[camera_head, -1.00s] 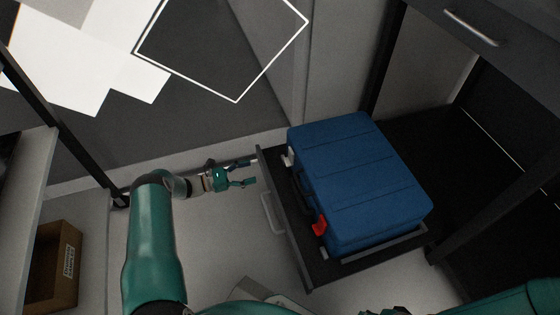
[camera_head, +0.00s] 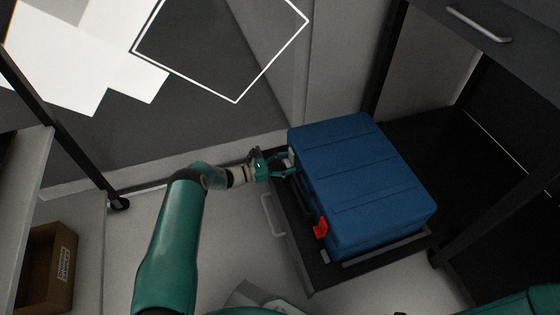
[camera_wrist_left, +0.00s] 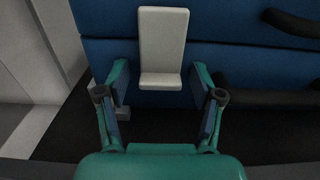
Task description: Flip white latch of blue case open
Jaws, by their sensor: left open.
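The blue case (camera_head: 362,180) lies on a black drawer tray (camera_head: 310,272) in the head view. Its white latch (camera_head: 291,156) is on the left side near the far corner. A red latch (camera_head: 321,228) sits on the same side nearer me. My left gripper (camera_head: 288,166) is open at the white latch. In the left wrist view the white latch (camera_wrist_left: 163,45) is upright against the blue case (camera_wrist_left: 230,62), ahead of and between the open fingers of my left gripper (camera_wrist_left: 160,85). I cannot tell whether they touch it. My right gripper is not clearly visible; part of my right arm shows lower right.
The drawer handle (camera_head: 270,215) sticks out on the drawer's left front. A brown box (camera_head: 50,268) stands on the left. A grey cabinet with a metal handle (camera_head: 478,23) is at upper right. The floor left of the drawer is clear.

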